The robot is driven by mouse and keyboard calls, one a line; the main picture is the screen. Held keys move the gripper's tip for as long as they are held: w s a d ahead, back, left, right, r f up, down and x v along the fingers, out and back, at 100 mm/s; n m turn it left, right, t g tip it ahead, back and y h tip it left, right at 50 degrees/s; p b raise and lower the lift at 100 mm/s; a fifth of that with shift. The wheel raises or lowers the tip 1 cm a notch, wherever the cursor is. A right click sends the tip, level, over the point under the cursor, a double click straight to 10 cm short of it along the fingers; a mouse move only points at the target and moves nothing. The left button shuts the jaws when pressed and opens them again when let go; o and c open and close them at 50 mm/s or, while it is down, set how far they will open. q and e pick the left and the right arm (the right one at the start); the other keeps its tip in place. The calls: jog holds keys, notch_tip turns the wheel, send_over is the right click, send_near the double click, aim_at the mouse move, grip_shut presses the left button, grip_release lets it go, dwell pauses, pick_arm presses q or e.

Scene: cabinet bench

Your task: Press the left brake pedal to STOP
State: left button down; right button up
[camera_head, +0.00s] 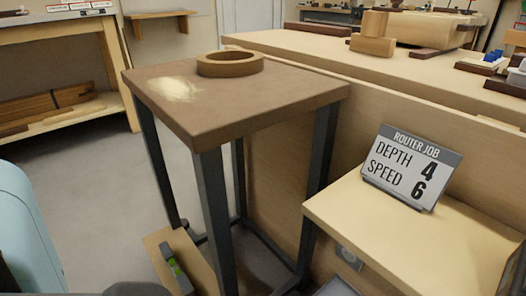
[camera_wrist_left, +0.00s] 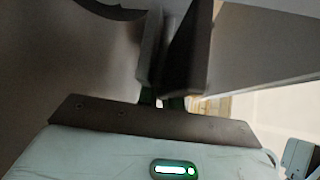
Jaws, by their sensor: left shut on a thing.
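A dark bar with a green patch (camera_head: 176,266) lies on a pale wooden board (camera_head: 203,263) low down beside the dark-legged stand, in the head view; it looks like a pedal, but I can read no label on it. I cannot tell whether it is pressed. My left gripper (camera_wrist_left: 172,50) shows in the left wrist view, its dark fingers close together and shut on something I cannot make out. I cannot tell how far it is from the bar. My right gripper is not in view.
A tall stand with a brown top (camera_head: 270,100) carries a wooden ring (camera_head: 230,69). Right of it, a low pale bench (camera_head: 400,245) bears a sign (camera_head: 412,165) reading ROUTER JOB, DEPTH 4, SPEED 6. Grey floor (camera_head: 75,190) is clear left of the stand.

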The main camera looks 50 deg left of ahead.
pick_arm(q)
jog(key=shift+d, duration=0.1)
jog(key=shift+r+n+h, duration=0.2)
jog(key=shift+n+h, duration=0.2)
jog(key=shift+n, duration=0.1)
dwell(0.4)
jog(key=c, duration=1.6)
grip_release()
jog(key=shift+o, duration=0.2)
jog(key=shift+s, duration=0.1)
jog(key=shift+v, duration=3.95)
jog(key=shift+p, duration=0.3)
